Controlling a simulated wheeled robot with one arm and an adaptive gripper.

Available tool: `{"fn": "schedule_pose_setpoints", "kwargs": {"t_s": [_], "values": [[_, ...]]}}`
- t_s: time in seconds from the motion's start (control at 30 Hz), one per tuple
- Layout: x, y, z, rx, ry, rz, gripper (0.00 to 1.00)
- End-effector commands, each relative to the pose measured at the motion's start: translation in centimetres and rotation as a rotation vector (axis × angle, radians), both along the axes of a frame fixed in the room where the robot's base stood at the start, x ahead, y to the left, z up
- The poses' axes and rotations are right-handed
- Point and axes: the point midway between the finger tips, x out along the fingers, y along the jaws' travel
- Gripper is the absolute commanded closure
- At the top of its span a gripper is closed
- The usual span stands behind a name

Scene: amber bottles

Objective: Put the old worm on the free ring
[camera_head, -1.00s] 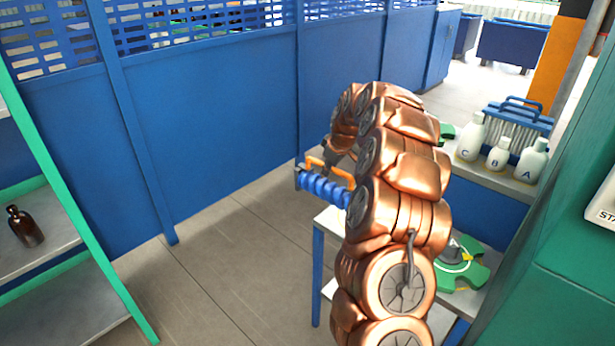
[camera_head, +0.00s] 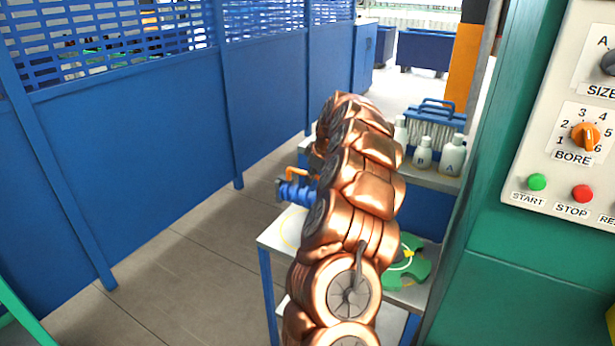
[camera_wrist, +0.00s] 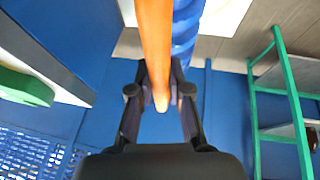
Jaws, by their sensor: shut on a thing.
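The worm (camera_head: 297,191) is a blue ribbed roller with an orange handle, partly hidden behind my copper arm in the head view. In the wrist view its blue ribs (camera_wrist: 187,35) and orange handle (camera_wrist: 155,45) fill the upper middle. My gripper (camera_wrist: 162,100) is shut on the orange handle. The worm hangs above or just beyond a white table (camera_head: 268,238). A thin yellow ring (camera_head: 291,227) on this table shows bare at its left part; my arm hides its right side. A green part (camera_head: 413,265) with a yellow ring around it sits farther right.
White bottles (camera_head: 453,155) and a blue-handled crate (camera_head: 437,115) stand on a grey shelf behind the arm. A green machine with a control panel (camera_head: 560,180) stands close on the right. Blue partition walls (camera_head: 130,150) line the left, with free floor (camera_head: 190,260) before them.

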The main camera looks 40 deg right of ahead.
Motion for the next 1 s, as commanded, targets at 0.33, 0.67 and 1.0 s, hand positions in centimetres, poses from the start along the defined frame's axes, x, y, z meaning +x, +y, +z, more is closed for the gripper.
{"fn": "schedule_pose_setpoints", "kwargs": {"t_s": [0.33,0.67,1.0], "values": [[0.0,0.1,-1.6,0.001,-0.001,0.001,1.0],[0.0,0.1,-3.8,0.0,-0.001,0.001,1.0],[0.1,0.0,-6.3,-0.003,-0.002,0.0,1.0]]}}
